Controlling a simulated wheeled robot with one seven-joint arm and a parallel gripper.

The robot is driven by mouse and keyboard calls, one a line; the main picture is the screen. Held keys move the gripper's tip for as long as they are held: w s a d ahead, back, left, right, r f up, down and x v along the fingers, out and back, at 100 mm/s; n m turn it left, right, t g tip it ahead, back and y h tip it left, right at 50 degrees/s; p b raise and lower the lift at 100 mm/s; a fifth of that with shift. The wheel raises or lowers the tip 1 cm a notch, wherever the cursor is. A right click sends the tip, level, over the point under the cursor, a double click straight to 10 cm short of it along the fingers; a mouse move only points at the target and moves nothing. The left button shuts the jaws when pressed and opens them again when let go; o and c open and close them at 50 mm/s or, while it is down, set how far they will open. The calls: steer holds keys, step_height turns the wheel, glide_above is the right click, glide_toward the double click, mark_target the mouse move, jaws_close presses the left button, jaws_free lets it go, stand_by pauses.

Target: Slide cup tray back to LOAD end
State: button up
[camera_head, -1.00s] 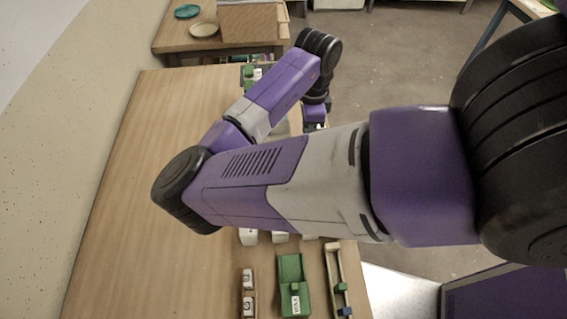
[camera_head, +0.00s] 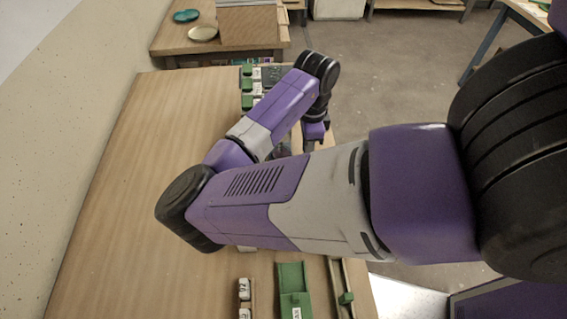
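My gripper (camera_head: 310,146) hangs under my wrist near the right edge of the long wooden table. My arm covers much of it, and I cannot make out both fingertips. A green tray (camera_head: 291,278) with a white label lies at the near end of the table, partly cut off by the bottom of the picture. I cannot tell whether it is the cup tray. At the far end, several green and white pieces (camera_head: 250,86) stand in a row. My arm hides the middle of the table, including whatever my gripper is over.
A narrow wooden rail (camera_head: 335,275) with a green block (camera_head: 346,298) lies right of the green tray. A wooden holder with white numbered blocks (camera_head: 244,289) is left of it. The left of the wooden table (camera_head: 130,160) is clear. Another table (camera_head: 180,42) stands beyond.

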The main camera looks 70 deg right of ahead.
jaws_close()
steer(key=shift+w+d, duration=0.55)
steer(key=shift+d, duration=0.75)
steer(key=shift+w+d, duration=0.55)
steer(key=shift+d, duration=0.75)
steer(key=shift+w+d, duration=0.55)
steer(key=shift+d, duration=0.75)
steer(key=shift+w+d, duration=0.25)
steer(key=shift+d, duration=0.35)
steer(key=shift+w+d, duration=0.25)
steer(key=shift+d, duration=0.35)
steer(key=shift+w+d+b, duration=0.25)
steer(key=shift+w+d, duration=0.1)
steer(key=shift+d, duration=0.5)
steer(key=shift+w+d+b, duration=0.25)
steer(key=shift+w+d, duration=0.15)
steer(key=shift+d, duration=0.5)
steer(key=shift+w+d+b, duration=0.25)
steer(key=shift+w+d, duration=0.1)
steer(key=shift+d, duration=0.5)
steer(key=shift+w+d+b, duration=0.35)
steer(key=shift+d+b, duration=0.05)
steer(key=shift+d, duration=0.4)
steer(key=shift+w+d+b, duration=0.35)
steer(key=shift+d+b, duration=0.05)
steer(key=shift+d, duration=0.45)
steer(key=shift+w+d+b, duration=0.35)
steer(key=shift+d+b, duration=0.05)
steer(key=shift+d, duration=0.4)
